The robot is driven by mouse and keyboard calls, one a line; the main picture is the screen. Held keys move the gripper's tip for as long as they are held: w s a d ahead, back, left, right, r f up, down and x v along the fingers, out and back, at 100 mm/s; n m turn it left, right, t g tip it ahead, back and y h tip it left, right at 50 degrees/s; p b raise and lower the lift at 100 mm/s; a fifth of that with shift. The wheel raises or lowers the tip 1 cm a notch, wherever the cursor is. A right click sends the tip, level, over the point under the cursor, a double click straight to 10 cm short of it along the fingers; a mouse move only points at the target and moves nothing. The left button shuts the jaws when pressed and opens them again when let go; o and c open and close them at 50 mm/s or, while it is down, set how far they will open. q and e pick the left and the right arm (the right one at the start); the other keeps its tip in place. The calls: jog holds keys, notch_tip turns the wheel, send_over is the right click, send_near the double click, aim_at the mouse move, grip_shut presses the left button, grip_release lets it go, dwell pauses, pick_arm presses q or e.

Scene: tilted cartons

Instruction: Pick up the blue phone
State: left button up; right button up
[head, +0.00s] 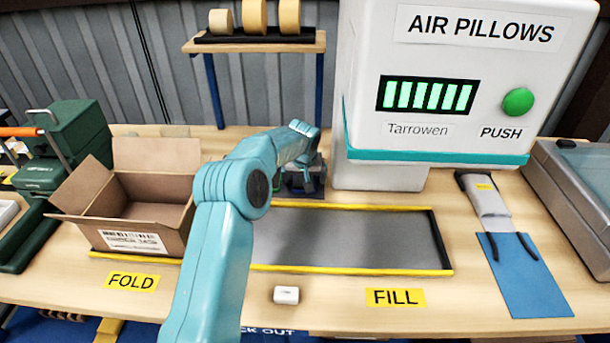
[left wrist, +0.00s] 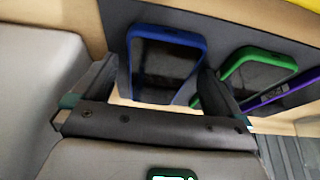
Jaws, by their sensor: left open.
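The blue phone (left wrist: 165,62) shows in the left wrist view as a dark screen in a blue frame, leaning against a dark grey surface. My left gripper (left wrist: 158,78) is open, with one finger on each side of the phone's lower part in that picture. I cannot tell whether the fingers touch it. In the head view my left gripper (head: 303,178) is at the back of the bench, left of the white machine, and I cannot make out the blue phone there. My right gripper is in neither view.
A green-framed phone (left wrist: 262,75) stands close to the right finger, with a purple-edged item (left wrist: 285,92) beside it. An open carton (head: 120,235) stands left of my arm. The air pillow machine (head: 450,110) rises to the right. The grey FILL area (head: 350,238) is bare.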

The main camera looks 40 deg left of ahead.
pick_arm(q)
jog(key=shift+r, duration=0.1)
jog(key=c, duration=1.1)
jog(key=shift+c, duration=0.2)
notch_tip(320, 180, up, 11)
jog(key=p, duration=0.1)
notch_tip(320, 180, up, 9)
jog(key=p, duration=0.4)
send_over(304, 181)
